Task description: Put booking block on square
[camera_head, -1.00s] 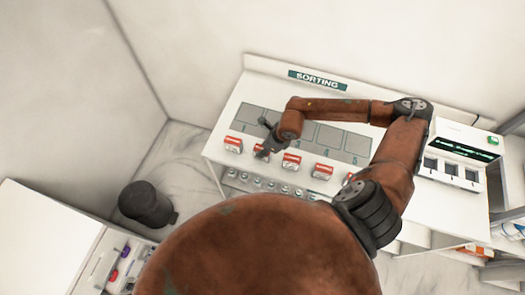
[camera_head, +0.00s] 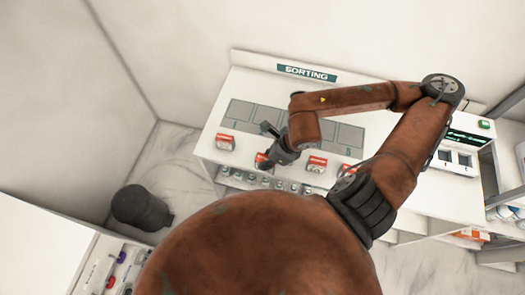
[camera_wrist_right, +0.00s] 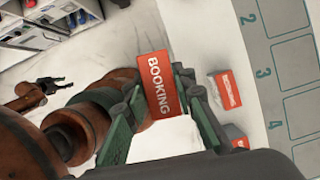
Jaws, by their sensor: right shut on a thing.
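My right gripper (camera_head: 270,152) is shut on a red-and-white block (camera_head: 263,160) by the table's front edge. In the right wrist view its red face (camera_wrist_right: 161,85) reads BOOKING, between the green-grey fingers (camera_wrist_right: 160,115). I cannot tell how far the block is above the table. A row of grey numbered squares (camera_head: 239,111) lies behind it; the wrist view shows squares numbered 2, 3 and 4 (camera_wrist_right: 283,53). My arm covers part of the row. A small dark gripper, likely my left one (camera_wrist_right: 52,84), shows at the wrist view's left; its jaws are too small to read.
Small round items (camera_head: 265,181) line the front edge. A SORTING sign (camera_head: 306,73) is at the back, a device with a green display (camera_head: 468,138) at right.

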